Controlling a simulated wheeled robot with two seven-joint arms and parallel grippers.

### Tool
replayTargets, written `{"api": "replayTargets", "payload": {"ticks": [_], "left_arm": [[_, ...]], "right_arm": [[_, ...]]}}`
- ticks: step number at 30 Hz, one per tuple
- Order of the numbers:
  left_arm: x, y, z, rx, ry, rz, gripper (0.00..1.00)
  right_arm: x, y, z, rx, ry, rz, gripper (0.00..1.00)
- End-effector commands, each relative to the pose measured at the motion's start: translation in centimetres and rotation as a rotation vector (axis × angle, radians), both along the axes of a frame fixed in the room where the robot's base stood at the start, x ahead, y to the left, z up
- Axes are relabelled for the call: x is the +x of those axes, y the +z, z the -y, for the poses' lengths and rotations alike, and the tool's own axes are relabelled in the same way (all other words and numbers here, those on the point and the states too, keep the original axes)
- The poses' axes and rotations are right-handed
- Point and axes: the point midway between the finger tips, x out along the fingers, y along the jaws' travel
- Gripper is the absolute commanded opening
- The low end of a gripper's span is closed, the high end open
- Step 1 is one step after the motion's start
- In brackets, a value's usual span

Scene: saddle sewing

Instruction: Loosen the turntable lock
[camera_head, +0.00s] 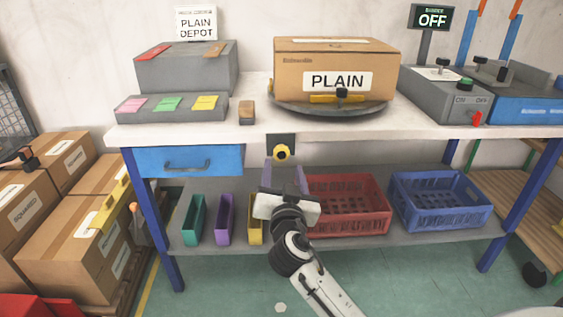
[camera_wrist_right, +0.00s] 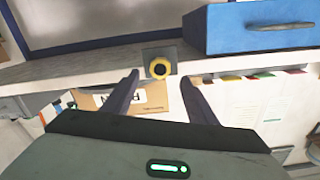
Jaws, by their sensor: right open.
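The turntable lock appears to be a round yellow knob with a black centre (camera_head: 281,153) on a dark plate at the bench's front edge. It also shows in the right wrist view (camera_wrist_right: 160,69). My right gripper (camera_head: 285,176) is open and empty just below and in front of the knob. In the wrist view its two fingers (camera_wrist_right: 160,82) point toward the knob, which appears between and just beyond the tips; contact is not visible. The grey round turntable (camera_head: 290,107) carries a cardboard box (camera_head: 335,58) labelled PLAIN.
A blue drawer (camera_head: 188,161) hangs left of the knob. Below, the shelf holds narrow coloured bins, a red crate (camera_head: 345,203) and a blue crate (camera_head: 440,200). A grey switch box (camera_head: 440,93) stands right of the turntable; a display reads OFF. Stacked cartons stand at left.

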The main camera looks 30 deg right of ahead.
Motion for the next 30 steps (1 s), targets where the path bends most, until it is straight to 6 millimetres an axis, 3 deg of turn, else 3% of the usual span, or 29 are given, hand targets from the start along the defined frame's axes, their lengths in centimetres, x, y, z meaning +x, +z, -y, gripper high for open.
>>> {"api": "replayTargets", "payload": {"ticks": [9,15,26,30], "left_arm": [[0.0,-0.1,0.0,-0.001,0.001,0.001,0.31],[0.1,-0.2,0.0,-0.003,0.002,0.002,0.31],[0.1,-0.1,0.0,-0.005,0.003,0.005,0.31],[0.0,-0.1,0.0,-0.005,0.003,0.004,0.31]], "right_arm": [[5.0,0.1,3.1,-0.005,0.002,-0.003,0.52],[7.1,0.0,4.4,-0.002,0.002,-0.003,0.52],[7.7,0.0,4.7,-0.001,0.003,-0.004,0.52],[7.7,0.0,4.7,-0.001,0.003,-0.004,0.34]]}}
